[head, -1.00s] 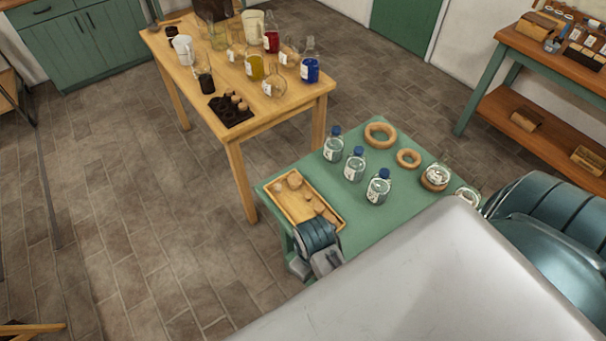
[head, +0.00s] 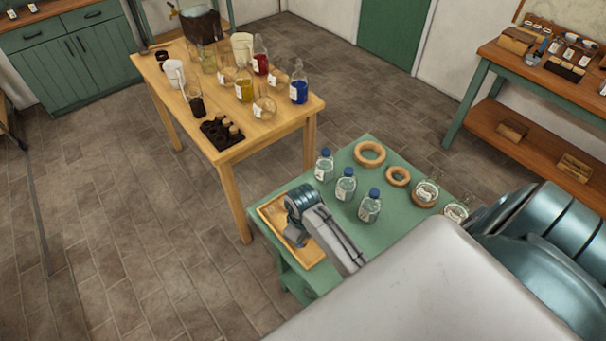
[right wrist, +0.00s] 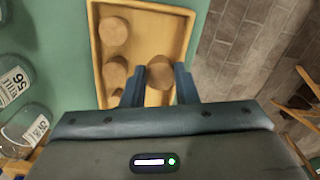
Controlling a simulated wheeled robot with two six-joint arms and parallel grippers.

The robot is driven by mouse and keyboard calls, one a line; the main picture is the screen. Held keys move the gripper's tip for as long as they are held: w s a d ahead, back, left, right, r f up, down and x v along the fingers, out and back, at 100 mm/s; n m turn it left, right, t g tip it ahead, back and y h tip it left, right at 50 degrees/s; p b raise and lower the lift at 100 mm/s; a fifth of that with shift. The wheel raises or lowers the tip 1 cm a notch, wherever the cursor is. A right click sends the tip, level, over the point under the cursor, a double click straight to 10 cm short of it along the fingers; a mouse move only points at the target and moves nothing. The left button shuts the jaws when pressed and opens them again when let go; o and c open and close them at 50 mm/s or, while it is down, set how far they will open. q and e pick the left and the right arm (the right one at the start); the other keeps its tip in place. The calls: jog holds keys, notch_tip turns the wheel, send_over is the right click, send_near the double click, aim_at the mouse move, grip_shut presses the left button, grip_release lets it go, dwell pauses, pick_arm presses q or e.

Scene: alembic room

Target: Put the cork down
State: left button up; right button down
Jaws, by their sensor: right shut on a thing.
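My right gripper (head: 293,238) is over the wooden tray (head: 272,211) on the green table in the head view. In the right wrist view its two fingers (right wrist: 159,84) are shut on a round brown cork (right wrist: 160,70). The held cork is over the tray (right wrist: 150,22), close to its right side in that view. I cannot tell whether it touches the tray floor. Other corks (right wrist: 115,31) lie in the tray to the left, one of them (right wrist: 115,74) near the left finger. In the head view my gripper hides the corks. My left gripper is not in view.
The green table (head: 330,215) also holds several blue-capped bottles (head: 346,184), cork rings (head: 370,153) and round flasks (head: 426,191), all right of the tray. A wooden table (head: 240,150) with glassware stands behind. Stone floor lies open to the left.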

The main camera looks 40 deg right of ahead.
jog(key=shift+f, duration=1.6)
jog(key=shift+w+f, duration=0.1)
jog(key=shift+f, duration=0.05)
jog(key=c, duration=1.1)
grip_release()
jog(key=shift+f, duration=0.1)
jog(key=shift+c, duration=0.2)
jog(key=shift+r, duration=0.5)
notch_tip(320, 180, up, 10)
jog(key=b, duration=0.2)
jog(key=shift+r+b, duration=0.25)
jog(key=shift+b, duration=0.1)
jog(key=shift+r, duration=0.4)
